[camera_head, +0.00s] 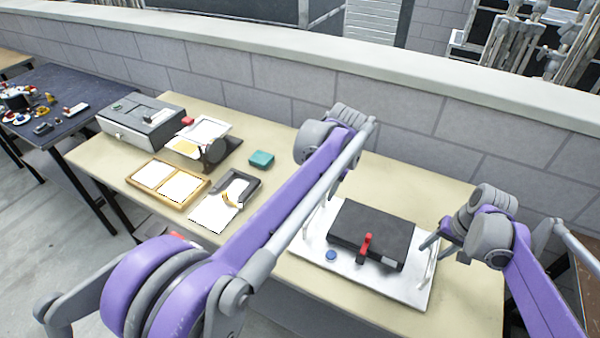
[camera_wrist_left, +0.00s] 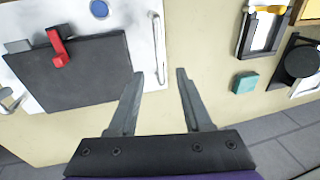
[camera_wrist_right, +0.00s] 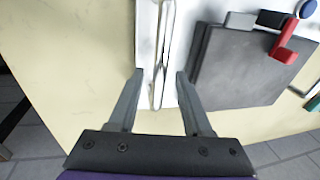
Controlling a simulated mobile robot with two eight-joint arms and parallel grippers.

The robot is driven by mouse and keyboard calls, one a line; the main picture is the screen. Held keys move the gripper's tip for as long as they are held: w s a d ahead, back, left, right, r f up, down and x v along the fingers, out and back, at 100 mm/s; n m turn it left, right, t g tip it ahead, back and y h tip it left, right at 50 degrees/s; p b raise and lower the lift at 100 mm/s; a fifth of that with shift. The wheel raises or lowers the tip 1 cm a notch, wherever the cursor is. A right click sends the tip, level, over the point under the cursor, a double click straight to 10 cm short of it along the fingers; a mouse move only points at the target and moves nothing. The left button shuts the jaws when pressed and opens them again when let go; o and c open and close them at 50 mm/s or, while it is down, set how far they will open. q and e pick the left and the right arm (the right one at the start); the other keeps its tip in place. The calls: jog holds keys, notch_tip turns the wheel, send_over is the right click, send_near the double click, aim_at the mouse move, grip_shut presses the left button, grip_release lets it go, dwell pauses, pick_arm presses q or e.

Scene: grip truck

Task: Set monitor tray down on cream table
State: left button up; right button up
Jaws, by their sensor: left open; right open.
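The monitor tray (camera_head: 318,272) is a whitish flat tray with a raised bar handle at each end. It rests on the cream table (camera_head: 463,290). On it lie a dark flat monitor (camera_head: 370,228), a red piece (camera_head: 367,246) and a blue disc (camera_head: 330,255). My right gripper (camera_wrist_right: 159,72) is open, its fingers on both sides of the right handle (camera_wrist_right: 166,40). My left gripper (camera_wrist_left: 160,72) is open, with the end of the left handle (camera_wrist_left: 158,45) between its fingertips. In the head view my left arm hides the left gripper.
Left on the table are a grey box (camera_head: 140,122), a wood-framed tray (camera_head: 150,186), a dark stand (camera_head: 222,155), a teal block (camera_head: 261,159) and a black clip holder (camera_head: 246,184). A dark table (camera_head: 60,100) stands further left. A block wall (camera_head: 400,105) runs behind.

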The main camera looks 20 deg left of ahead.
jog(key=shift+d+r, duration=0.1)
jog(key=shift+r, duration=0.2)
pick_arm(q)
jog(key=shift+v, duration=0.9)
pick_arm(e)
jog(key=v, duration=1.1)
jog(key=shift+r, duration=0.2)
jog(key=shift+s, duration=0.1)
